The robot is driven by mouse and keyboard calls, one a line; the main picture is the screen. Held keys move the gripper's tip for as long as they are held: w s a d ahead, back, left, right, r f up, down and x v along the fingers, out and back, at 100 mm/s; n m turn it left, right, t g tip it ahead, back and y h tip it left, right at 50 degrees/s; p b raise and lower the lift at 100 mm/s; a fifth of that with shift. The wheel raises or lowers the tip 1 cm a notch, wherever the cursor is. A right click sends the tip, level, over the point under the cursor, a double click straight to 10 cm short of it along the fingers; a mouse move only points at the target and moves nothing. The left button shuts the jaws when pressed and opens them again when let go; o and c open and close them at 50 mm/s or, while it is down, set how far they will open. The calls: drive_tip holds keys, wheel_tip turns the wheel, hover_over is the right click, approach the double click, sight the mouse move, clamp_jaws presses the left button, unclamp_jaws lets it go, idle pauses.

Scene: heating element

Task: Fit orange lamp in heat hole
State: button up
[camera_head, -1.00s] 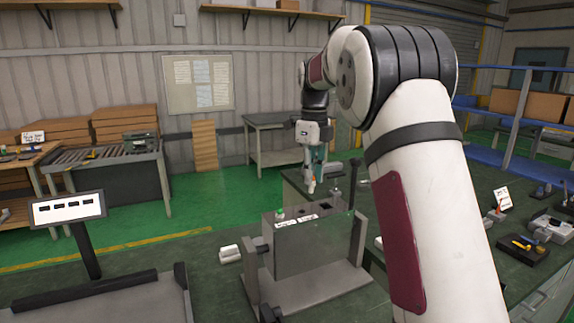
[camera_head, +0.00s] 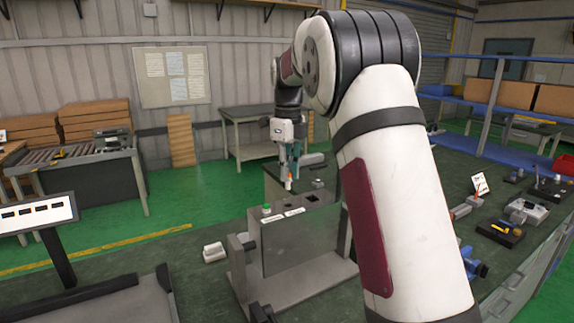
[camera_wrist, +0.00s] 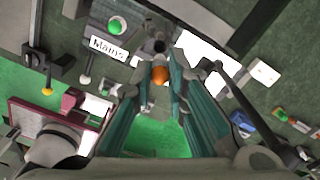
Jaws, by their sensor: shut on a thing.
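In the wrist view the orange lamp (camera_wrist: 160,75) shows between the teal fingertips of my gripper (camera_wrist: 165,82). A dark round hole (camera_wrist: 156,47) shows just beyond the lamp in that view; I cannot read a heat label at it. A green lamp (camera_wrist: 117,25) sits in the panel top by a "Mains" label (camera_wrist: 106,47). It also shows in the head view (camera_head: 266,209). The lamp appears apart from the panel.
A square opening (camera_head: 312,198) is in the panel top, right of white labels (camera_head: 294,212). A small white block (camera_head: 214,252) lies left of the stand. A screen on a post (camera_head: 38,213) stands at the left. Tools and small devices (camera_head: 515,220) lie on the right bench.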

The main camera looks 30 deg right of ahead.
sight(288, 189)
drive_tip(key=shift+f+b, duration=0.3)
drive_tip(key=shift+f, duration=1.5)
drive_tip(key=shift+f+b, duration=0.5)
drive_tip(key=shift+f, duration=1.3)
idle(0.6)
drive_tip(key=o, duration=0.8)
drive_tip(key=shift+o, duration=0.2)
drive_tip(key=shift+r, duration=0.1)
wheel_tip(288, 189, up, 11)
drive_tip(key=shift+r, duration=0.4)
